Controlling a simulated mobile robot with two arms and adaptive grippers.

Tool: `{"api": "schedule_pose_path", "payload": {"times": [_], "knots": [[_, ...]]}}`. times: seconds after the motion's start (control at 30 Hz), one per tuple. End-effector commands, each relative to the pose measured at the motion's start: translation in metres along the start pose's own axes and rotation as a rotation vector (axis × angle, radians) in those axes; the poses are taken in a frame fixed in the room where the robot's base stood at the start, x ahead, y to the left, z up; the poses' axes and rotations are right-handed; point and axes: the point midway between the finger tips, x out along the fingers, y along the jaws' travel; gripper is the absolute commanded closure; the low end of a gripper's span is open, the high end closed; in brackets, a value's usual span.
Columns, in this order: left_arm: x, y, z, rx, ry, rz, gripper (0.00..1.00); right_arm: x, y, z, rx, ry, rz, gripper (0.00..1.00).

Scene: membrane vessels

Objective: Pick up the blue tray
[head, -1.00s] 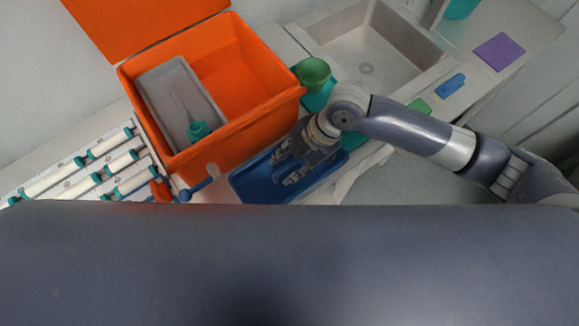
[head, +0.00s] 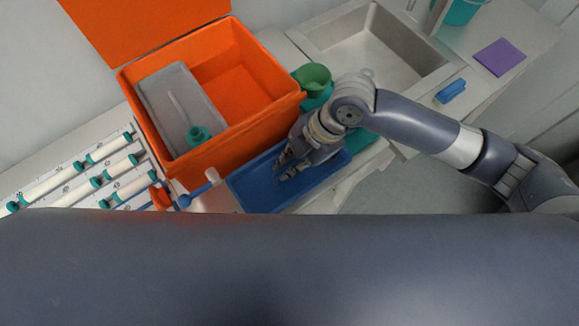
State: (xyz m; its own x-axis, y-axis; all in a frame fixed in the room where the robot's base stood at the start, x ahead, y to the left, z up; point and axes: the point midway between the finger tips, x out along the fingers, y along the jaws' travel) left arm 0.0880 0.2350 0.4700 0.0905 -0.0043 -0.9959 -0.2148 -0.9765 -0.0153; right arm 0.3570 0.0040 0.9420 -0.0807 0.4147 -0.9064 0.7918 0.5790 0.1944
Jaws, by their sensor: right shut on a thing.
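The blue tray (head: 257,193) lies below the orange box, in the lower middle of the head view, and looks empty where I can see it. My right gripper (head: 283,172) comes down over the tray from the upper right, with its fingers at the tray. It is shut on the tray, though the exact contact is hard to make out. The gripper and wrist hide the tray's upper right part. My left gripper is not in view.
An open orange box (head: 262,92) holding a grey tray (head: 160,88) stands close behind the blue tray. A green bowl (head: 313,77) and a sink (head: 372,42) are at the back. White tubes (head: 118,168) lie at left. A blue-handled item (head: 197,190) is beside the tray.

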Motion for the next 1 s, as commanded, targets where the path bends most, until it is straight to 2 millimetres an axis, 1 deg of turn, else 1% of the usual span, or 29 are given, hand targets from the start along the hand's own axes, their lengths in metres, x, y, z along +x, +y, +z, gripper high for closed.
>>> {"api": "schedule_pose_path", "payload": {"times": [0.03,0.3,0.5,0.6,0.7,0.8,1.0], "knots": [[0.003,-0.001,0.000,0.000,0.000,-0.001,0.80,-0.009,0.004,-0.003,-0.004,-0.001,0.008,1.00],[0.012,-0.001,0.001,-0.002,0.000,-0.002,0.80,-0.064,0.016,-0.026,-0.005,-0.002,0.008,1.00],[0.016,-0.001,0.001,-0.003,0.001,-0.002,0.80,-0.101,0.024,-0.041,-0.004,-0.002,0.007,1.00],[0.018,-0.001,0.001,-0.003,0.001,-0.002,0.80,-0.115,0.026,-0.047,-0.003,-0.002,0.005,1.00],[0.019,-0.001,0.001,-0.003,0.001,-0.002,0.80,-0.127,0.029,-0.052,-0.001,0.000,0.005,1.00],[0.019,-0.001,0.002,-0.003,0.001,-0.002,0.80,-0.133,0.030,-0.055,-0.001,0.000,0.003,1.00],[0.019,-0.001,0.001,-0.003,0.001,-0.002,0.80,-0.138,0.030,-0.057,0.001,0.001,0.002,1.00]]}}
